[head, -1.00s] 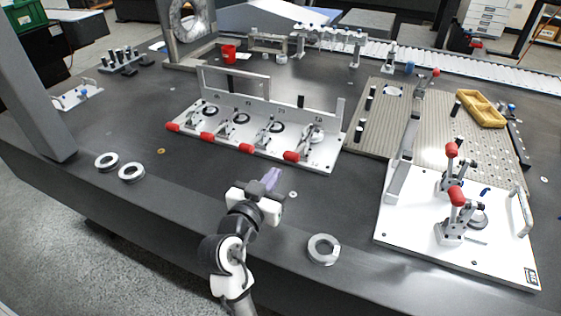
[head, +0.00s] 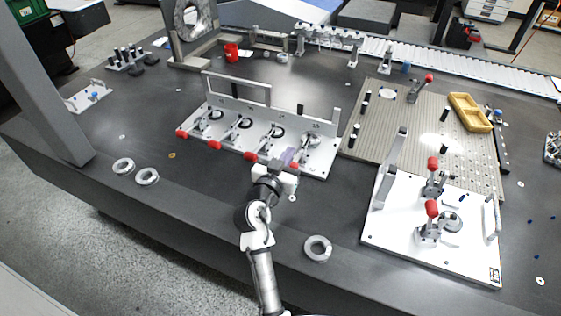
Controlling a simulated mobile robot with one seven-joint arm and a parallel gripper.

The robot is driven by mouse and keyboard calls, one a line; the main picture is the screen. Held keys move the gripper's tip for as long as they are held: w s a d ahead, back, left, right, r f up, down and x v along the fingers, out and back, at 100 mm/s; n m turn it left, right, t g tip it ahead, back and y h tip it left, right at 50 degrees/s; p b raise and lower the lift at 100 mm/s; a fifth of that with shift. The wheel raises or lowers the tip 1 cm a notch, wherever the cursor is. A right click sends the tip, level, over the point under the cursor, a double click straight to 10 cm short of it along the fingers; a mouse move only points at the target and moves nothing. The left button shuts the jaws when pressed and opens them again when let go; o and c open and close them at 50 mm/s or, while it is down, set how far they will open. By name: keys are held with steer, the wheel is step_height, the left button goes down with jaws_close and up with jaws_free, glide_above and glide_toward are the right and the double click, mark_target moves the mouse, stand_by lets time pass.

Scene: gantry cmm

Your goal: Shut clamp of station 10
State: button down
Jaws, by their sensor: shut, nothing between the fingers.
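A white fixture plate (head: 318,168) with a row of several toggle clamps stands mid-table. Their red handles, such as the leftmost handle (head: 181,133), lie low toward the front edge. A white plate (head: 400,240) at the right carries two clamps with red handles upright: a rear clamp (head: 433,178) and a front clamp (head: 431,222). The station numbers are too small to read, so I cannot tell which clamp is station 10's. My gripper (head: 289,156) is shut and empty at the front right of the row fixture, close to its rightmost handle, which it partly hides. Contact cannot be told.
A loose ring (head: 317,249) lies at the front edge, and two rings (head: 135,171) lie front left. A grooved plate (head: 400,120) with posts, a red-handled clamp (head: 420,89) and a yellow tray (head: 469,112) stands behind the right plate. Bare table separates the two white plates.

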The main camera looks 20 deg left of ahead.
mark_target(295, 160)
steer(key=shift+w+r+p, duration=0.25)
steer(key=shift+w+p, duration=0.05)
steer(key=shift+w, duration=0.75)
steer(key=f, duration=0.2)
steer(key=shift+s+f, duration=0.35)
steer(key=shift+f, duration=0.05)
steer(key=shift+s+f, duration=0.25)
steer(key=shift+f, duration=0.5)
